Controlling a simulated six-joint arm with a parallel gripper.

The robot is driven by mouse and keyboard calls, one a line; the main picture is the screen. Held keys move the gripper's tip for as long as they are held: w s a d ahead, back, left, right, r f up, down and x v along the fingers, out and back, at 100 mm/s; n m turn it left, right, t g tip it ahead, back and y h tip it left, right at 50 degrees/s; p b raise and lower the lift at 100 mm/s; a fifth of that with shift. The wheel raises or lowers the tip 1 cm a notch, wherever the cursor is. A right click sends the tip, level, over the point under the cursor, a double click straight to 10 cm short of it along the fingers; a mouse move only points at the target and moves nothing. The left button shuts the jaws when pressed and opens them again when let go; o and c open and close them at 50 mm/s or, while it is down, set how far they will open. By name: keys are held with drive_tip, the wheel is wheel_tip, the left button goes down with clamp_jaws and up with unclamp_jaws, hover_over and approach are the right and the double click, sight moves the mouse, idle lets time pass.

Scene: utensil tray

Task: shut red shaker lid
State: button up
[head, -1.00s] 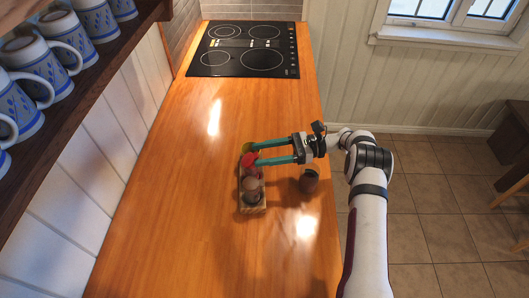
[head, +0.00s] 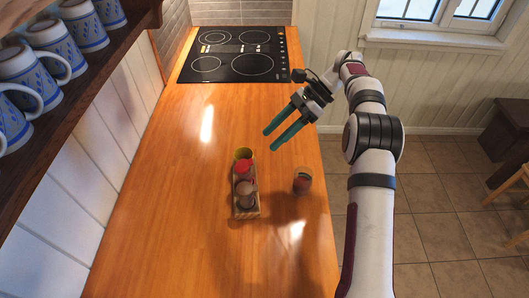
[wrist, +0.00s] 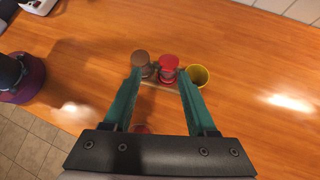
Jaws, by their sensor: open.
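The red shaker (head: 243,167) stands upright in a small wooden rack (head: 246,214) on the counter. In the wrist view the red shaker (wrist: 169,66) shows a round red top that seems to lie flat on its body; a hinge or gap is too small to tell. My gripper (head: 270,140), with two teal fingers, is open and empty. It hangs above the counter, up and right of the rack in the head view, apart from the shaker. In the wrist view the red shaker appears between the fingertips (wrist: 160,72) but farther off.
A yellow open-topped container (head: 243,153) and a brown shaker (head: 245,188) flank the red one in the rack. A separate jar (head: 303,181) stands to the right near the counter edge. The cooktop (head: 236,55) is at the back. Counter left of the rack is clear.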

sight(250, 162)
wheel_tip(250, 162, up, 8)
drive_tip(key=t+h, duration=0.3)
drive_tip(key=h, duration=0.2)
drive_tip(key=shift+m, duration=0.3)
drive_tip(key=x, duration=1.5)
drive_tip(key=shift+a+f, duration=0.2)
clamp_jaws()
unclamp_jaws()
